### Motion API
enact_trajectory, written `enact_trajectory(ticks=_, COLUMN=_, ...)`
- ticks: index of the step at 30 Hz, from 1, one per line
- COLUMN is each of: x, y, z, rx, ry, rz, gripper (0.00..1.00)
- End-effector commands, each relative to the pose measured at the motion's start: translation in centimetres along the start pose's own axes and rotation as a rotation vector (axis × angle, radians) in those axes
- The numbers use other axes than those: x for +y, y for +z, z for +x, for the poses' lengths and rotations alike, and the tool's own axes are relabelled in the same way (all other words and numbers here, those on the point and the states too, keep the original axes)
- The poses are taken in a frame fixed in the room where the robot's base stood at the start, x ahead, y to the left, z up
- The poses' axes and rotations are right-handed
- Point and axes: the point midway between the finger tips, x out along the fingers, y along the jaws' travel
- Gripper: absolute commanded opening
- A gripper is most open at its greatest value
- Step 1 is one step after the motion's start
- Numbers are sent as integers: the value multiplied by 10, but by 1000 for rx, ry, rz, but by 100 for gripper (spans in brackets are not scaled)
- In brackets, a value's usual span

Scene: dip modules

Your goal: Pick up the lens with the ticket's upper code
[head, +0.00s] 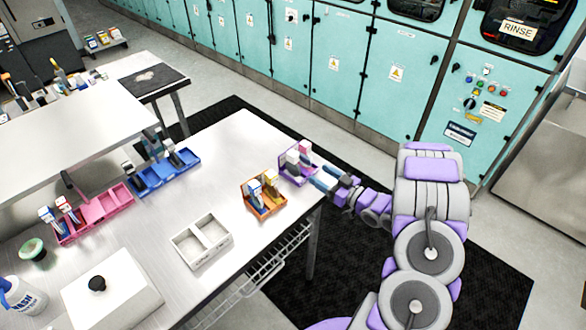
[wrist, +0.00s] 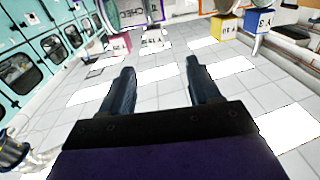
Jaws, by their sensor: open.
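My gripper (head: 324,178) is open and empty at the table's right edge, beside the purple tray (head: 299,178). Its two dark fingers are spread apart in the wrist view (wrist: 160,68). The purple tray holds a pink and grey upright piece (head: 298,156). The orange tray (head: 266,212) holds blue and yellow pieces with white tops. The wrist view shows a blue block (wrist: 258,20) and a yellow block (wrist: 227,28), both with small codes, plus a pink block (wrist: 119,46), beyond the fingertips. I cannot make out a ticket or tell which piece carries its upper code.
A white two-compartment tray (head: 184,249) looks empty. A blue tray (head: 178,178) and a pink tray (head: 96,218) hold more pieces behind. A white box with a black knob (head: 97,283) and a wash bottle (head: 24,296) stand at front left. Bare tabletop (head: 225,155) lies behind the orange tray.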

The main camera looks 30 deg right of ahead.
Motion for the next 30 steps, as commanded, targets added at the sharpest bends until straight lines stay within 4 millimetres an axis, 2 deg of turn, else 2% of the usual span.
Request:
enact_trajectory(ticks=1, x=-1, y=1, z=10, rx=2, ry=-5, rz=0, gripper=62)
enact_trajectory(ticks=12, x=1, y=2, z=68, rx=0, ry=-2, rz=3, gripper=62)
enact_trajectory(ticks=22, x=4, y=2, z=92, rx=-2, ry=-1, rz=1, gripper=62)
enact_trajectory(ticks=30, x=9, y=3, z=128, rx=-1, ry=-1, rz=1, gripper=62)
